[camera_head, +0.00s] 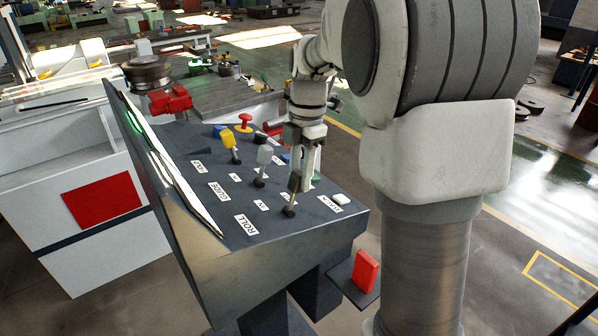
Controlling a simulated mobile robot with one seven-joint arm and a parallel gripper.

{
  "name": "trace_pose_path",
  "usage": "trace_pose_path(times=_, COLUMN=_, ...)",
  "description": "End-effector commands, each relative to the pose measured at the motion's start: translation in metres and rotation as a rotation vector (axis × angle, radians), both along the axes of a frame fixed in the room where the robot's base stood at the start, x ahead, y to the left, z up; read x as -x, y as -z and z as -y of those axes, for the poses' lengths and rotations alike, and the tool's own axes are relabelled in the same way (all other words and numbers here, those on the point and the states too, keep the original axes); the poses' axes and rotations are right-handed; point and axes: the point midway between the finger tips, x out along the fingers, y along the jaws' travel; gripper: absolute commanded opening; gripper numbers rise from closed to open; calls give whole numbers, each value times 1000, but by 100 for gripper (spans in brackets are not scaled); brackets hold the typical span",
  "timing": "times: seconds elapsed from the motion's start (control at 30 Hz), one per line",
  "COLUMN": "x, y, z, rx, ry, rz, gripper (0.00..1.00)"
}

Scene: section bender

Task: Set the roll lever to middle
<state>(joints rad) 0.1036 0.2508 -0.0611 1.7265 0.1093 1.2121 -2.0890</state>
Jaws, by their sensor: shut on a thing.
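The roll lever (294,184) is the dark-handled lever in the front row of the sloped control panel, in line with the white ROLL label (246,224). It stands close to upright on its dark round base. My gripper (297,172) reaches down from above and is shut on the top of this lever. The fingers partly hide the handle, so its exact tilt and position are hard to tell.
A white button (341,199) sits at the right edge. A red pedal (365,272) is below.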

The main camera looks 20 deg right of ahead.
Motion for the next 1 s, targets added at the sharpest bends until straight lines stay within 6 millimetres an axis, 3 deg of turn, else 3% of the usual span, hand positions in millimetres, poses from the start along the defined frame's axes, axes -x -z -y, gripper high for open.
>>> trace_pose_path(times=0.03, x=0, y=0, z=0, rx=0, ry=0, rz=1, gripper=0)
trace_pose_path(times=0.07, x=0, y=0, z=0, rx=0, ry=0, rz=1, gripper=40)
trace_pose_path(times=0.2, x=0, y=0, z=0, rx=1, ry=0, rz=0, gripper=65)
trace_pose_path(times=0.5, x=0, y=-1, z=0, rx=2, ry=0, rz=2, gripper=65)
trace_pose_path(times=0.63, x=-1, y=-11, z=1, rx=2, ry=0, rz=4, gripper=65)
trace_pose_path(times=0.77, x=-2, y=-34, z=3, rx=3, ry=0, rz=6, gripper=65)
trace_pose_path(times=1.0, x=-4, y=-93, z=9, rx=3, ry=0, rz=6, gripper=65)
